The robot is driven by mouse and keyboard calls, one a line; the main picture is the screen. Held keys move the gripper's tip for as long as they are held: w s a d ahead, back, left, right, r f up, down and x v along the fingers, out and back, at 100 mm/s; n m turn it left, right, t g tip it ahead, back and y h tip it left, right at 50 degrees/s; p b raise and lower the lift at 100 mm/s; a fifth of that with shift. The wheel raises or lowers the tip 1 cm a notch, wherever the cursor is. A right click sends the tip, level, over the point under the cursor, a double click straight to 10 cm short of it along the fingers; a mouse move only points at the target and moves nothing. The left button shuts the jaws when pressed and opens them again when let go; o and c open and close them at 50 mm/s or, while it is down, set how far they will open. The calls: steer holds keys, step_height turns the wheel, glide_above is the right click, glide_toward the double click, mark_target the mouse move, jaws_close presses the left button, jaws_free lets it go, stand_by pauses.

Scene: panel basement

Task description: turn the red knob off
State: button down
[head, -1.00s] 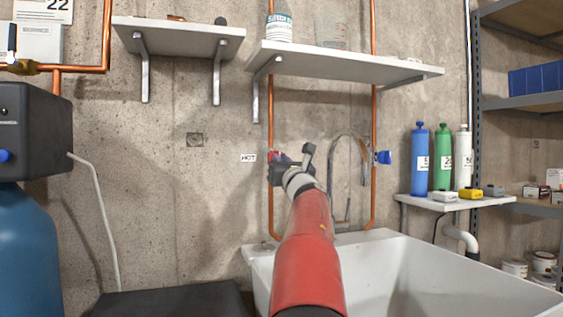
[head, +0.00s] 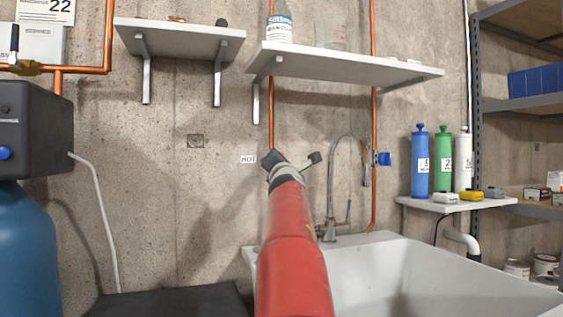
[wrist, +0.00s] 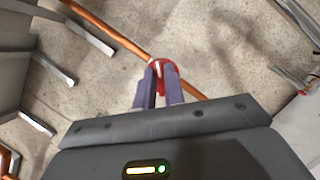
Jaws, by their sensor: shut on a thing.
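The red knob (wrist: 166,74) shows in the wrist view on a copper pipe, between the tips of my gripper (wrist: 160,72). My gripper's two fingers are shut on it. In the head view my red arm and wrist hide the knob and the fingers. The HOT label (head: 248,159) is on the wall just left of my wrist there.
A blue knob (head: 384,159) is on the right copper pipe (head: 374,120). A faucet (head: 331,200) stands at the white sink (head: 430,265). A shelf (head: 340,64) juts out above my arm. Bottles (head: 421,165) stand on a small shelf at right.

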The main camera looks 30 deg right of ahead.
steer(key=m+g+p, duration=0.1)
steer(key=m+g, duration=0.1)
steer(key=m, duration=0.3)
steer(key=m+g+p, duration=0.2)
steer(key=m, duration=0.3)
steer(key=shift+m, duration=0.3)
stand_by(0.4)
steer(key=c, duration=1.5)
jaws_free()
steer(key=shift+r, duration=0.1)
steer(key=b+v, duration=0.3)
steer(key=v, duration=0.4)
steer(key=shift+s+a, duration=0.3)
steer(key=shift+a, duration=0.05)
